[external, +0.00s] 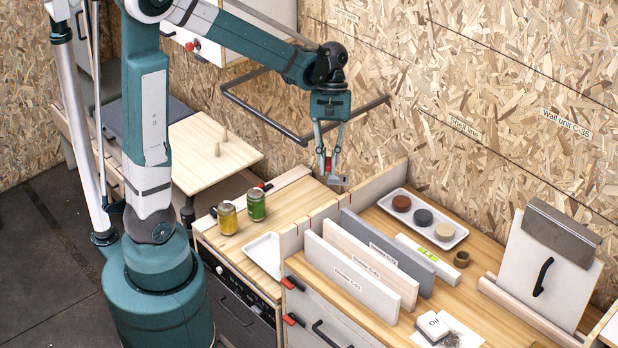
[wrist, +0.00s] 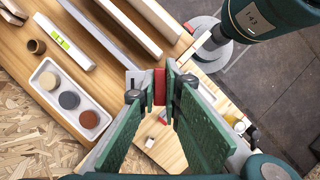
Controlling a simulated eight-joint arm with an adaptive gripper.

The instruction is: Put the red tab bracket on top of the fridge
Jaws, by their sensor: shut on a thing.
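My gripper (external: 329,170) points down above the wooden-topped units, near the chipboard wall. It is shut on the red tab bracket, whose red part (external: 328,164) shows between the fingertips, with a pale grey part (external: 338,179) below. In the wrist view the red tab (wrist: 159,87) is pinched between the fingertips (wrist: 160,92). A wooden top (external: 285,205) lies below and left of the gripper, on a low unit with a dark front and knobs (external: 240,290). This may be the fridge; I cannot tell for sure. The bracket appears held clear above the surface.
A yellow jar (external: 227,217), a green jar (external: 256,204) and a white tray (external: 264,254) stand on the low unit. Upright panels (external: 355,275) and a tray of round pucks (external: 423,217) are to the right. A dark wall rail (external: 262,118) runs behind my gripper.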

